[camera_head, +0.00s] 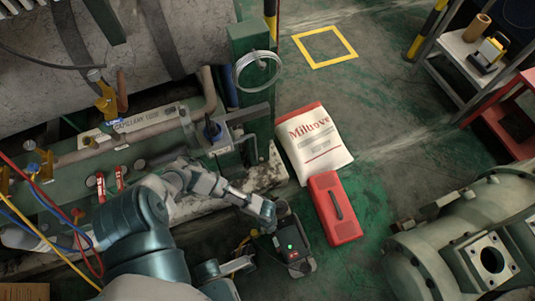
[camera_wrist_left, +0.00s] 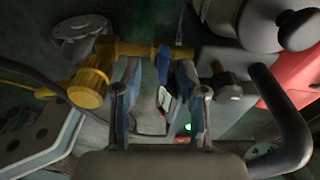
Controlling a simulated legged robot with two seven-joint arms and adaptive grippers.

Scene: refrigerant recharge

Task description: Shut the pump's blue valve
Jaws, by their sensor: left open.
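The pump (camera_head: 295,247) is a dark unit with a green light, standing on the floor at the lower middle of the head view. My left gripper (camera_head: 267,212) is over its upper left side. In the left wrist view the open fingers of my left gripper (camera_wrist_left: 158,80) point at the pump's fittings. The blue valve (camera_wrist_left: 163,66) shows between the fingers, on a brass pipe. I cannot tell whether a finger touches it. My arm and gripper hide the blue valve in the head view.
A yellow fitting (camera_wrist_left: 91,76) is left of the fingers, and the black pump handle (camera_wrist_left: 284,118) is on the right. A red case (camera_head: 335,208) and a white bag (camera_head: 313,143) lie beside the pump. A large grey machine (camera_head: 460,240) stands at right.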

